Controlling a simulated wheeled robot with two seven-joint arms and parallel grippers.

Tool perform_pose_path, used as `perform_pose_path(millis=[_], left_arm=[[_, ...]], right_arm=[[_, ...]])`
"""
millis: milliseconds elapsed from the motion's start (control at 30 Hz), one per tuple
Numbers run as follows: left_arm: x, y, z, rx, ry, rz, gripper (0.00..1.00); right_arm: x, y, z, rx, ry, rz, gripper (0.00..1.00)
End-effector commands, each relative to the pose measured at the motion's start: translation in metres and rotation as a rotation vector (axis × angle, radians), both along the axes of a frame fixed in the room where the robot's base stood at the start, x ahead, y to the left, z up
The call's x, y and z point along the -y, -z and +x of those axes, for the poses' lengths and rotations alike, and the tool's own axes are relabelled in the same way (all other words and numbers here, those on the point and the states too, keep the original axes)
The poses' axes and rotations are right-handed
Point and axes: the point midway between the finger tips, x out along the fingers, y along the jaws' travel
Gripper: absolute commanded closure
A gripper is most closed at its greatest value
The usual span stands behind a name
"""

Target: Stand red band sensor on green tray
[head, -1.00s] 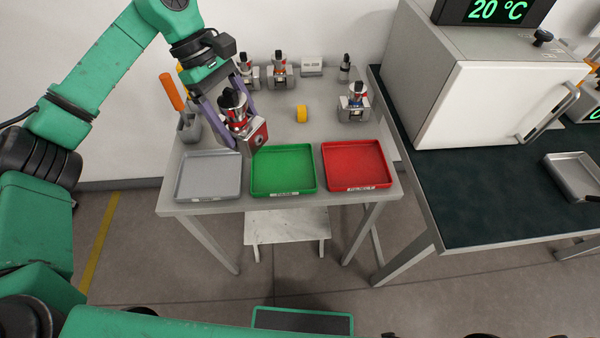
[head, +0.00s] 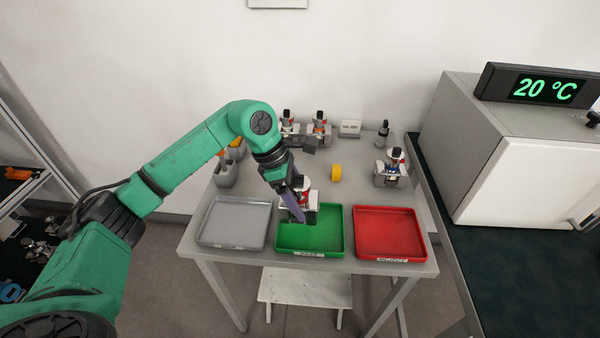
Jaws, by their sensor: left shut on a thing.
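The green tray is otherwise empty and stands between two other trays. My right gripper is not in view.
A grey tray (head: 232,225) lies left and a red tray (head: 389,235) right, both empty. Similar sensors (head: 319,130) stand at the back, another (head: 391,172) at the right. A yellow roll (head: 336,173) lies behind the trays. A grey chamber (head: 465,140) stands right.

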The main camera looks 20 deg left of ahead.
Motion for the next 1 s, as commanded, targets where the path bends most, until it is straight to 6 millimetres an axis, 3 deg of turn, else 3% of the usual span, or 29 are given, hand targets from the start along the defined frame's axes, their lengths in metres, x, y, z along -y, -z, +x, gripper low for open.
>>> perform_pose_path(millis=[400,700,733,767,1000], left_arm=[[0.001,0.050,0.001,0.003,0.000,-0.004,1.00],[0.001,0.054,0.001,0.006,0.000,-0.005,1.00],[0.000,0.055,0.000,0.002,0.001,-0.001,0.13],[0.000,0.055,0.000,0.002,0.001,-0.001,0.01],[0.000,0.054,0.000,0.002,0.001,-0.001,0.00]], right_arm=[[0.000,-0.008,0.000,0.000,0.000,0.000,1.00],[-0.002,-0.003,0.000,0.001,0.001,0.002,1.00],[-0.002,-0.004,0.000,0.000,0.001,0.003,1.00],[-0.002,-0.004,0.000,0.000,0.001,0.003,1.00],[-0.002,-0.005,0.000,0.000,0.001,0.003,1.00]])
